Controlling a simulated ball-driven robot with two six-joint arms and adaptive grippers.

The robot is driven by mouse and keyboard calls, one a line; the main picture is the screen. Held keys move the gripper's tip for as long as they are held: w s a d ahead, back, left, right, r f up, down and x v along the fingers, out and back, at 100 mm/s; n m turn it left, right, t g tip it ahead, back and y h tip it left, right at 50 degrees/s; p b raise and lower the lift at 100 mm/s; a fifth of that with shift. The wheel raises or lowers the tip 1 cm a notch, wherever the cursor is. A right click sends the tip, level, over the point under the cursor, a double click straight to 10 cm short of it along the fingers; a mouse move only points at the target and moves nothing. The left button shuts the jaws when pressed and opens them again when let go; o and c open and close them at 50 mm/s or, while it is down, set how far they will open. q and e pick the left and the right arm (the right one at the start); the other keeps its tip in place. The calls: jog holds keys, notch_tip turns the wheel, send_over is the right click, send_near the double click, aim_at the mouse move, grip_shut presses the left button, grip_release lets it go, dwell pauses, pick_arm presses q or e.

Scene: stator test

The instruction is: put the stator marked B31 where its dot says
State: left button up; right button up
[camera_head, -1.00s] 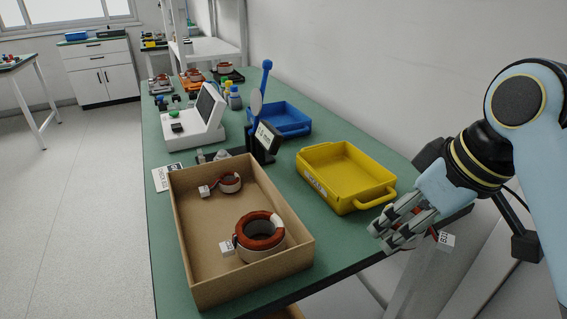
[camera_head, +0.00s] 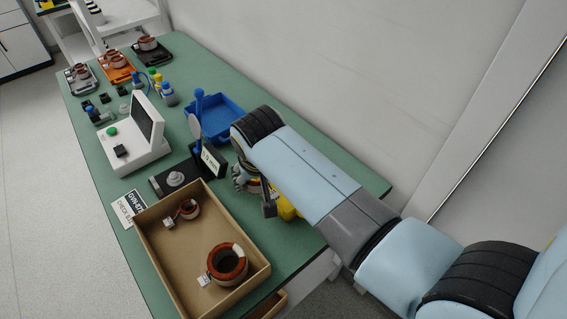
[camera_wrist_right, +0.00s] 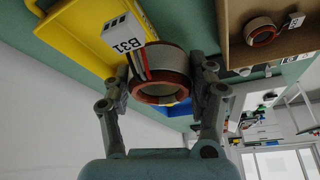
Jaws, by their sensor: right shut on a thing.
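The stator marked B31 (camera_wrist_right: 172,58) is a ring with a pale outer band and copper-coloured winding, and its white tag (camera_wrist_right: 123,40) reads B31. My right gripper (camera_wrist_right: 162,75) is shut on it, one finger on each side. In the head view the right gripper (camera_head: 242,181) is beside the dark stand, over the yellow tray's side of the table, and the stator is mostly hidden by the arm. The yellow tray (camera_head: 287,209) is largely covered by my arm. The blue tray (camera_head: 219,120) lies farther back. I cannot make out a dot. My left gripper is out of view.
The cardboard box (camera_head: 154,252) holds two other stators, a small one (camera_head: 188,209) and a larger one (camera_head: 229,262). A dark stand with a display (camera_head: 210,161), a white tester (camera_head: 140,140) and coloured trays (camera_head: 116,68) at the far end crowd the green table.

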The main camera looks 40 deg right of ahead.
jog(key=w+d+f+b, duration=0.1)
jog(key=d+f+b, duration=0.1)
jog(key=d, duration=0.1)
jog(key=w+d+f+b, duration=0.2)
jog(key=d+b, duration=0.1)
jog(key=w+d+f+b, duration=0.1)
jog(key=d+f+b, duration=0.1)
jog(key=d, duration=0.1)
jog(key=shift+w+f, duration=0.35)
jog(key=shift+w, duration=0.05)
jog(key=shift+w+d+f+b, duration=0.1)
jog(key=shift+w+d+b, duration=0.15)
jog(key=shift+d+b, duration=0.25)
notch_tip(320, 180, down, 4)
jog(key=b, duration=0.5)
jog(key=shift+f, duration=0.1)
jog(key=o, duration=1.5)
jog(key=shift+s+f, duration=0.1)
jog(key=shift+a, duration=0.1)
